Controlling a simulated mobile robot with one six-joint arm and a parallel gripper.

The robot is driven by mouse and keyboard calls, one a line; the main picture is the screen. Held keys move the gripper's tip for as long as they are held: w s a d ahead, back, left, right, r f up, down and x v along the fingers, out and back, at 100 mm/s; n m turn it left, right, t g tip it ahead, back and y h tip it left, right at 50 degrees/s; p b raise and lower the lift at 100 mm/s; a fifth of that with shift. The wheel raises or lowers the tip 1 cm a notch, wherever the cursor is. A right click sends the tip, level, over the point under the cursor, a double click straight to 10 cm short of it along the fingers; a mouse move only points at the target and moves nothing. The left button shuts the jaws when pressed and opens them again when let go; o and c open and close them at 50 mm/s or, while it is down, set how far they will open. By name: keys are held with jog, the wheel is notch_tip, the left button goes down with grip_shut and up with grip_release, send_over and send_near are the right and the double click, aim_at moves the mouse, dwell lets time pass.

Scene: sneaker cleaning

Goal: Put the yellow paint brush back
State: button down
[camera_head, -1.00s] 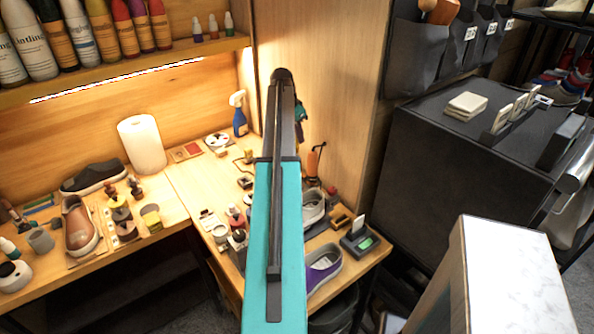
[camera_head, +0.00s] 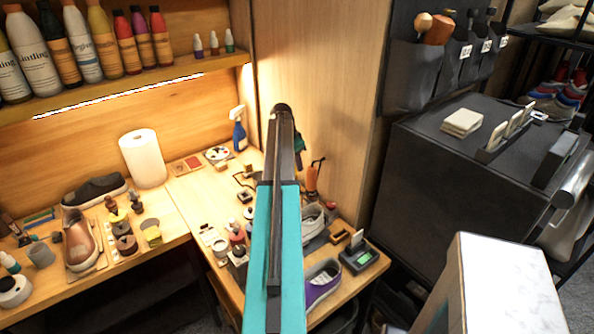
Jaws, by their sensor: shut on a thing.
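I cannot make out the yellow paint brush in this view. My arm stands upright in the middle of the view, with a teal link and a dark end. My gripper does not show; the arm hides the area behind it, and only a small dark teal part shows beside its upper end. On the left bench, brush-like handles (camera_head: 10,225) stand at the far left edge beside a grey cup (camera_head: 41,255). Wooden-handled tools (camera_head: 440,28) stick out of a dark hanging pocket (camera_head: 412,75) at the upper right.
The wooden workbench (camera_head: 190,192) holds a paper towel roll (camera_head: 143,158), a blue spray bottle (camera_head: 239,132), a brown shoe (camera_head: 82,240), a purple shoe (camera_head: 322,285) and small bottles. A black cabinet (camera_head: 450,180) and a white-topped block (camera_head: 510,285) stand at the right.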

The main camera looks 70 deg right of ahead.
aim_at(297, 175)
jog(key=shift+f+p, duration=0.5)
jog(key=shift+f, duration=1.3)
jog(key=shift+f, duration=0.1)
jog(key=c, duration=1.7)
grip_release()
jog(key=shift+c, duration=0.2)
jog(key=b+v, duration=0.3)
jog(key=v, duration=0.9)
